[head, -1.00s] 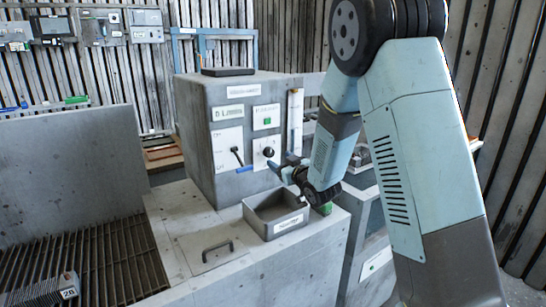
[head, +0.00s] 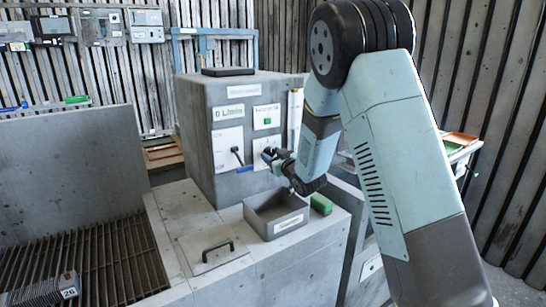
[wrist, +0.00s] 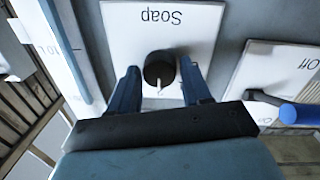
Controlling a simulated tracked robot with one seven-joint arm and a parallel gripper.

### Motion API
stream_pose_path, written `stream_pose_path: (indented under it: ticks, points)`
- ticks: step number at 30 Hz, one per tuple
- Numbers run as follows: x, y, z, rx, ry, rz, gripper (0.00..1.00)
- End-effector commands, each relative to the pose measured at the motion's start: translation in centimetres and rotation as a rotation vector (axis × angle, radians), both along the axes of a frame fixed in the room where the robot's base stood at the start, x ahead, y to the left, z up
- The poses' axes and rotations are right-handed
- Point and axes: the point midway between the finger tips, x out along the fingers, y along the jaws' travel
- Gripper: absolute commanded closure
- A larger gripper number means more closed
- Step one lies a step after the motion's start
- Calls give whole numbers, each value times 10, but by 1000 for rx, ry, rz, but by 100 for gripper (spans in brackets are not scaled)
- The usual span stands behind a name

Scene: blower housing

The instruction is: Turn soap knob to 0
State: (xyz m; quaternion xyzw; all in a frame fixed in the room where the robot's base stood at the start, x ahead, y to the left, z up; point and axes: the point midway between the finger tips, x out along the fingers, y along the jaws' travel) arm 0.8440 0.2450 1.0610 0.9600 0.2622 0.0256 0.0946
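The soap knob (wrist: 160,70) is a black round knob on a white plate marked "Soap" (wrist: 150,25), upside down in the wrist view. A small white pointer mark on the knob points to the bottom of that view. My gripper (wrist: 160,64) is open, with one blue finger on each side of the knob and a narrow gap showing on both sides. In the head view my gripper (head: 270,156) is at the soap plate (head: 260,158) on the grey housing's front and hides the knob. Scale numbers around the knob are not readable.
A lever with a blue handle (wrist: 300,114) sits close beside the soap plate, on a plate marked "Off" (wrist: 285,72). Below the panel stand an open grey bin (head: 262,229) and a green block (head: 321,204). A clear tube (wrist: 68,45) runs on the other side.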

Motion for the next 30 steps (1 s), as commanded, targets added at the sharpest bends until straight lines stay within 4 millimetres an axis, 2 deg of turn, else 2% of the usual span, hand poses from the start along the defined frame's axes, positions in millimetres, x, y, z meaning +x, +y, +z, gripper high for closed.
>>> stream_pose_path:
  ticks: [1, 9, 12, 22, 30]
  points:
    - [0, 0, 0, 0, 0, 0, 57]
    - [0, 0, 0, 0, 0, 0, 83]
    - [0, 0, 0, 0, 0, 0, 90]
    - [0, 0, 0, -48, -32, 1, 90]
    - [0, 0, -1, -201, -134, 0, 90]
